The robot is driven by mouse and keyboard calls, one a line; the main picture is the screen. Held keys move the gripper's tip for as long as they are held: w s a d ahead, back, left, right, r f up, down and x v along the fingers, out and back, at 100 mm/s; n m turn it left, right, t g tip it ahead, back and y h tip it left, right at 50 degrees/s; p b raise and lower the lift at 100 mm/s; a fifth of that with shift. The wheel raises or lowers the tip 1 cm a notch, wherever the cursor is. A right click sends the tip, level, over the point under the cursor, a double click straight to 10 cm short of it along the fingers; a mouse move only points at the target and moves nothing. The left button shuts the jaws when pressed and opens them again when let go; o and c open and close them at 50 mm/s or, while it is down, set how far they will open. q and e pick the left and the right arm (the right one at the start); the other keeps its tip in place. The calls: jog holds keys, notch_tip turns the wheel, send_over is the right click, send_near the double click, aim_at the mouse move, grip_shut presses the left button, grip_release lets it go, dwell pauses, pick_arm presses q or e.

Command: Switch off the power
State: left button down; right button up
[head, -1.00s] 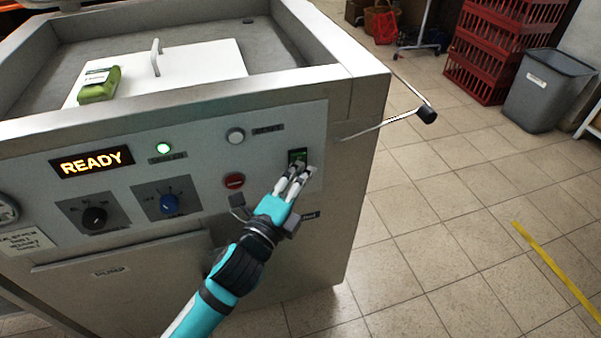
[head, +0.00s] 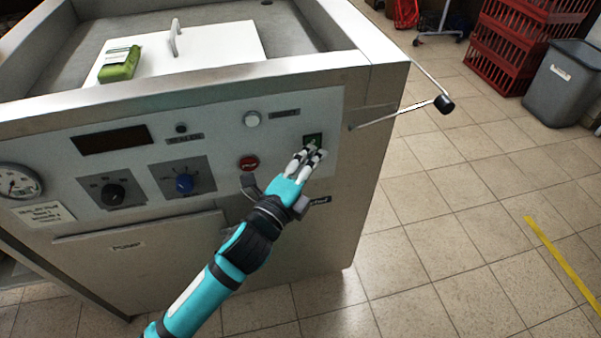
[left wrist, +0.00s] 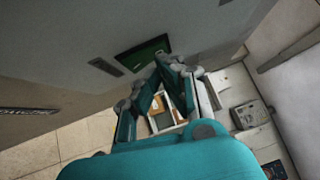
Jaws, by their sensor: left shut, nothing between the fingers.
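The machine's control panel (head: 225,135) carries a green power switch (head: 313,141) at its right end. The switch also shows in the left wrist view (left wrist: 143,57), just beyond my fingertips. My left gripper (head: 308,154) is shut and empty, with its fingertips at the lower edge of the switch; I cannot tell whether they touch. It also shows in the left wrist view (left wrist: 163,66). The display (head: 112,139) is dark, and the small lamp (head: 181,128) beside it is unlit. My right gripper is not in view.
A red button (head: 249,163), a white button (head: 252,119), a blue knob (head: 184,183) and a black knob (head: 113,194) sit on the panel. A lever (head: 400,109) juts out at the right. A green packet (head: 119,64) lies on top.

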pick_arm(q)
jog(key=v, duration=1.1)
jog(key=shift+s, duration=0.15)
jog(key=shift+a, duration=0.15)
